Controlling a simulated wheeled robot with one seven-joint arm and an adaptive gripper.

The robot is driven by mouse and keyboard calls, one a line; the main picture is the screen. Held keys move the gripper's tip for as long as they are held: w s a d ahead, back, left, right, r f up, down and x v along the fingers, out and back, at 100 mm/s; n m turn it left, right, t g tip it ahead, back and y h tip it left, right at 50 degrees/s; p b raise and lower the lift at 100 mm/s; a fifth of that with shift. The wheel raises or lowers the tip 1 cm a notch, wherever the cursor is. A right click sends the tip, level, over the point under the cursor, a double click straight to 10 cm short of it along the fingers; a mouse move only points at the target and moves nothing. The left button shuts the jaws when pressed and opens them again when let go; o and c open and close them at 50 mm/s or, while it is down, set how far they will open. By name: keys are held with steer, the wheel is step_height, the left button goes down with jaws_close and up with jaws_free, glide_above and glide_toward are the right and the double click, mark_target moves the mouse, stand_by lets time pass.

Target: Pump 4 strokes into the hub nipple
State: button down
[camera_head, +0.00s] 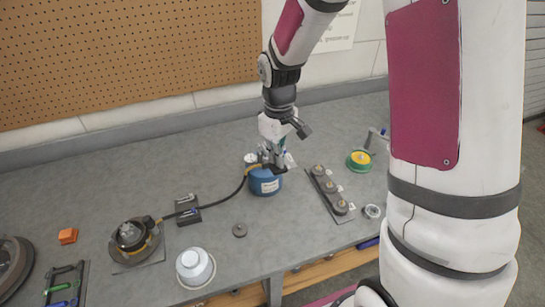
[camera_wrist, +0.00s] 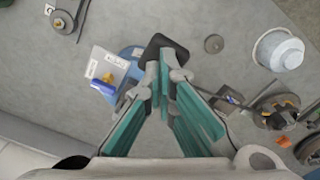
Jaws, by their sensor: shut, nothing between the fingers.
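The blue grease pump (camera_head: 265,182) stands on the bench, and part of it shows in the wrist view (camera_wrist: 131,56). My gripper (camera_head: 274,160) is directly over it, fingers pointing down. In the wrist view my teal-padded fingers (camera_wrist: 163,68) meet at their tips, with nothing held between them. A black pad (camera_wrist: 168,46), seemingly the pump's lever end, lies at the fingertips; I cannot tell whether they touch it. A black hose (camera_head: 215,205) runs from the pump to the hub (camera_head: 132,236) on its plate. The nipple is too small to make out.
A white tub (camera_head: 195,267), a dark disc (camera_head: 240,230) and an orange block (camera_head: 67,236) stand left of or before the pump. A strip with several round parts (camera_head: 331,188) and a green-yellow spool (camera_head: 359,160) are at right. A pegboard wall (camera_head: 120,55) stands behind.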

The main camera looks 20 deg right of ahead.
mark_target(279, 171)
steer(key=shift+f, duration=0.1)
steer(key=shift+s+f, duration=0.2)
steer(key=shift+f, duration=0.35)
steer(key=shift+s+f, duration=0.15)
steer(key=shift+f, duration=0.55)
steer(key=shift+s+f+b, duration=0.15)
steer(key=shift+f+b, duration=0.15)
steer(key=shift+f, duration=0.7)
step_height(279, 171, down, 2)
steer(key=shift+f+b, duration=0.1)
steer(key=shift+b, duration=0.2)
